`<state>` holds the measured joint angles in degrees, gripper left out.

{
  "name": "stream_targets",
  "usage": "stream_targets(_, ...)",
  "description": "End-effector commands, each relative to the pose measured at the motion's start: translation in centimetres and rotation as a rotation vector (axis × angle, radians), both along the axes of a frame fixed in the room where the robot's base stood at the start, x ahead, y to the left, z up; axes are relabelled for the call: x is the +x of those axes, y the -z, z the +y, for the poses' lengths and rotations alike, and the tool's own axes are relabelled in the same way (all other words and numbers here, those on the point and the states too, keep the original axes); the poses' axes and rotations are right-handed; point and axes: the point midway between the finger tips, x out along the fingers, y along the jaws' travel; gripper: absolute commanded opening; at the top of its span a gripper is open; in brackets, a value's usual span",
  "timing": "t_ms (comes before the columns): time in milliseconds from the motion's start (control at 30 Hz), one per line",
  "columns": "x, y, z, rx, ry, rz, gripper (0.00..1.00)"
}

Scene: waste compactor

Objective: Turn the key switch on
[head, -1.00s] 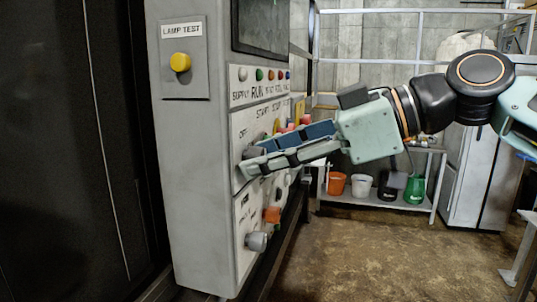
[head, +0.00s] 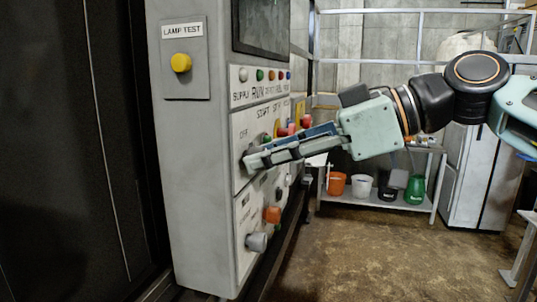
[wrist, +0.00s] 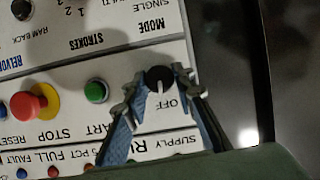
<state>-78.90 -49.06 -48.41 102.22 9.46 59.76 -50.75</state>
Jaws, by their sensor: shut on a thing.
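The key switch is a round black knob (wrist: 158,80) with a white pointer mark, beside the printed word OFF in the wrist view. The white mark lies toward the lower side of the knob in that picture, whose lettering appears upside down. My gripper (wrist: 158,84) is shut on the knob, one blue-padded finger on each side. In the head view my gripper (head: 250,160) reaches in from the right to the front of the grey control panel (head: 192,190). There its fingers hide most of the knob.
A green button (wrist: 96,91) and a red stop button (wrist: 30,103) on a yellow base sit beside the knob. Below my gripper, an orange-red knob (head: 271,215) and a grey knob (head: 257,242) stick out. A shelf (head: 398,204) with buckets stands behind; the floor between is clear.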

Motion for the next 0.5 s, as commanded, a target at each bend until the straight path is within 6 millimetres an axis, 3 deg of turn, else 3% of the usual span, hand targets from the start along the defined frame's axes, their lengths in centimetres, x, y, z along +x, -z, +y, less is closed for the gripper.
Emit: stream_targets(500, 0.29, 0.07, -0.05, 0.153, -0.001, 0.429, 0.00)
